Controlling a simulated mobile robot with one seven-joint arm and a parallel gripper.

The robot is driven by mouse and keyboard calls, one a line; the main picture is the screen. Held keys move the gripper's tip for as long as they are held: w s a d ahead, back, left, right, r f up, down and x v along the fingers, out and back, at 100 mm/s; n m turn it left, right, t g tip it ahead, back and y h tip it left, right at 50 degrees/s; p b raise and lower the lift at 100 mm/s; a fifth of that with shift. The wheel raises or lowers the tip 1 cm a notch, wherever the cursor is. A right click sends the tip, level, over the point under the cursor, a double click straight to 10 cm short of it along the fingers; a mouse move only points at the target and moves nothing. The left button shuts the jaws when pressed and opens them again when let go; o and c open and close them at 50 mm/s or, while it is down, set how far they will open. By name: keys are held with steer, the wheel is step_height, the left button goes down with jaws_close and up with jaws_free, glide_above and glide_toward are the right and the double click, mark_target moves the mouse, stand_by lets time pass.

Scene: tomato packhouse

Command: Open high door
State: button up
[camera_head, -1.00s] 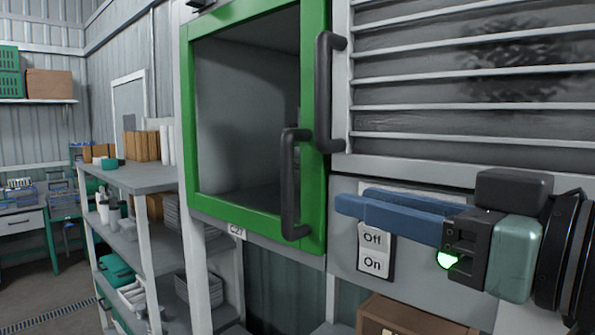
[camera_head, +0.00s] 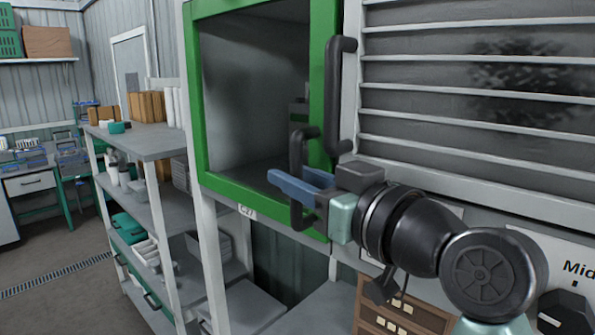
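A green-framed door (camera_head: 319,90) with a dark see-through pane fronts a raised compartment and appears shut. A black vertical bar handle (camera_head: 297,150) is on its right side, low down. My gripper (camera_head: 284,180) reaches in from the right at that handle, with its two blue fingers apart. The fingers cover the handle's middle, while its upper part and lower end show above and below them. I cannot tell whether the fingers straddle the bar or touch it.
A second black handle (camera_head: 338,95) stands just right of the door, beside a grey louvred panel (camera_head: 470,110). A loaded shelf rack (camera_head: 150,143) stands at left. A brown drawer box (camera_head: 405,303) is below my arm. Floor at far left is clear.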

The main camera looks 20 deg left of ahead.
jaws_close()
stand_by(1.4)
